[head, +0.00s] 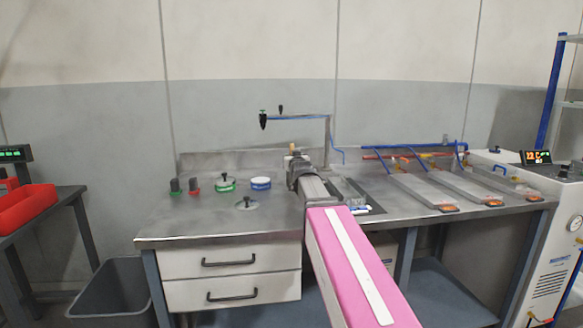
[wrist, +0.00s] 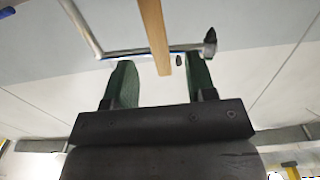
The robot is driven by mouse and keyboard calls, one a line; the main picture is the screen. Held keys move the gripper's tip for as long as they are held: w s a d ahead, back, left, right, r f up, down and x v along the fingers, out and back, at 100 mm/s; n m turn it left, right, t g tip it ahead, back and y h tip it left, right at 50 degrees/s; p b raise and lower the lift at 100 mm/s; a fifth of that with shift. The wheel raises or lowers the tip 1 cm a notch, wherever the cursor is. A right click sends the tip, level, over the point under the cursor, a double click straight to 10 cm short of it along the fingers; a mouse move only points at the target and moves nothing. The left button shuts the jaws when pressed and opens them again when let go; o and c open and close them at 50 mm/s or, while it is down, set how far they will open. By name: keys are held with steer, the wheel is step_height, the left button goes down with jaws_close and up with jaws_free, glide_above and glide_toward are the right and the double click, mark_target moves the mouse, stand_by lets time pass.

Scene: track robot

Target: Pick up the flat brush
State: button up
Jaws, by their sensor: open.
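A light wooden strip (wrist: 153,30), probably the handle of the flat brush, runs down from the top edge in the wrist view. Its lower end lies between my gripper's (wrist: 160,62) two green fingers, with a gap to each. I cannot tell how far it is from them in depth. In the head view a small tan tip (head: 292,147) shows just above my gripper (head: 297,160), over the middle of the steel workbench (head: 200,222). My gripper is open and holds nothing that I can see. My arm hides part of the bench; no bristles show.
A green-based item (head: 225,183), a white-and-blue round container (head: 261,184) and a low black-knobbed item (head: 246,203) stand left of my gripper. A thin post with a horizontal arm (head: 300,117) rises behind it. Metal plates (head: 425,190) lie right. The bench's front left is clear.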

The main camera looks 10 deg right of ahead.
steer(key=w, duration=0.7)
jaws_close()
